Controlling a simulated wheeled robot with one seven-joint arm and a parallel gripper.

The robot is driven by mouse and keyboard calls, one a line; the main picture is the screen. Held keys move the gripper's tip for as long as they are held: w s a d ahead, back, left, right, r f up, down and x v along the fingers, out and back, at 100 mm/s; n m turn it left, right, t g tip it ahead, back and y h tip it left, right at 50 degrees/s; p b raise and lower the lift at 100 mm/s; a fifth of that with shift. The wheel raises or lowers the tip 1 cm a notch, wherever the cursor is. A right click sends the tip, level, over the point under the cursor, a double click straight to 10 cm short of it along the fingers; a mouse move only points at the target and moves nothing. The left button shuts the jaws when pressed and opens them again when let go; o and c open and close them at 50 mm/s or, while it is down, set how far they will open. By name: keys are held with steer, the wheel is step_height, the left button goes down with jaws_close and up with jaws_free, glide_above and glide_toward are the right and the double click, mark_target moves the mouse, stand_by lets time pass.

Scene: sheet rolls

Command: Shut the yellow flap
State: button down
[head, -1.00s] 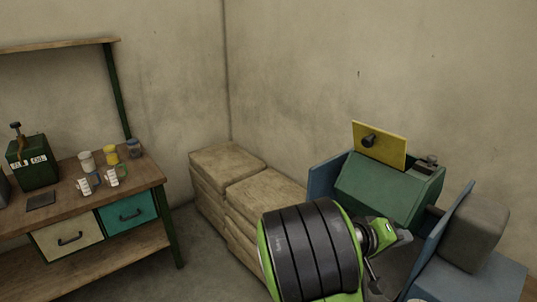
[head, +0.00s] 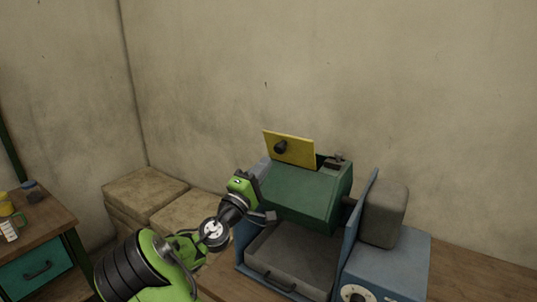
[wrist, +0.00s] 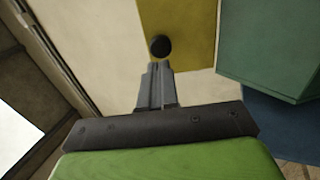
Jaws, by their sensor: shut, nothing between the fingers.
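The yellow flap (head: 289,147) stands raised, tilted up at the top of the green drum (head: 304,195) of a blue machine. A dark round knob (head: 281,147) sits on its face. In the wrist view the flap (wrist: 185,22) is at the top centre, with its knob (wrist: 160,47) just beyond my fingertips. My gripper (wrist: 155,68) is shut and empty there; I cannot tell whether it touches the knob. In the head view my gripper (head: 269,215) is beside the drum's left side, its fingers small and partly unclear.
The machine's blue side panel (head: 357,235) and grey motor (head: 384,213) stand right of the drum. A grey tray (head: 290,262) lies below it. Stacked tan sacks (head: 145,193) are at the left by the wall. A workbench with a teal drawer (head: 37,272) is at far left.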

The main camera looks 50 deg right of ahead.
mark_target(276, 150)
steer(key=x, duration=0.3)
steer(key=shift+d+r+p, duration=0.15)
steer(key=shift+d+p, duration=0.2)
